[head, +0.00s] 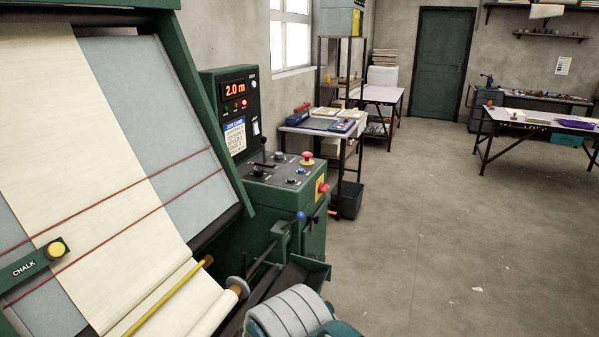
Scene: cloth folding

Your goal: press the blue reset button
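A green cloth machine fills the left side of the head view. Its sloping console (275,182) carries a black lever, several small knobs or buttons and a red mushroom button (307,159). A small bluish button (301,171) seems to sit near the mushroom button, but it is too small to read any label. A blue ball knob (300,216) sticks out below the console, on the machine's front. The upright panel (237,110) above the console shows a red "2.0 m" display.
Cream cloth (90,150) lies down the machine's slope under red lines, beside a "CHALK" arm (34,261). A yellow bar (165,298) crosses the cloth low down. A side table (325,128) stands behind the console, with a dark bin (348,200). The floor (440,235) at right is free.

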